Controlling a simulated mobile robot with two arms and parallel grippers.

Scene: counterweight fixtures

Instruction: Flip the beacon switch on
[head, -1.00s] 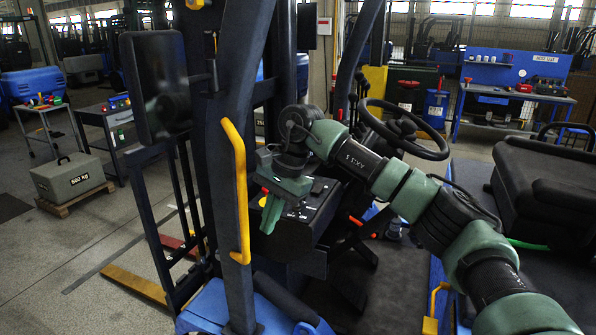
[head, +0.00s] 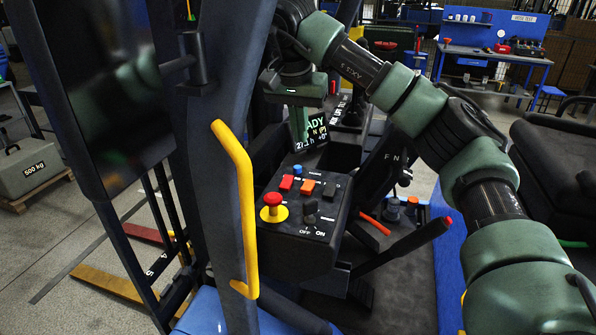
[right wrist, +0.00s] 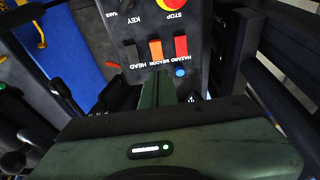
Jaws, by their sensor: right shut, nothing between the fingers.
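The beacon switch (head: 307,187) is an orange rocker, the middle of three rockers on the black control panel (head: 290,250). It also shows in the right wrist view (right wrist: 155,49), with its BEACON label upside down. Whether it is on or off I cannot tell. A red hazard rocker (right wrist: 181,47) and a black rocker (right wrist: 130,55) flank it. My right gripper (head: 301,138) is shut and empty, fingers pointing down beyond the panel's far edge. In the right wrist view its fingertips (right wrist: 157,76) line up with the beacon switch, apparently short of it. My left gripper is out of view.
A red stop button (head: 272,200) on a yellow base, a black key knob (head: 310,208) and a blue button (head: 297,169) sit close by. A yellow handrail (head: 240,205) on a dark post stands left of the panel. A lever (head: 405,245) is to the right.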

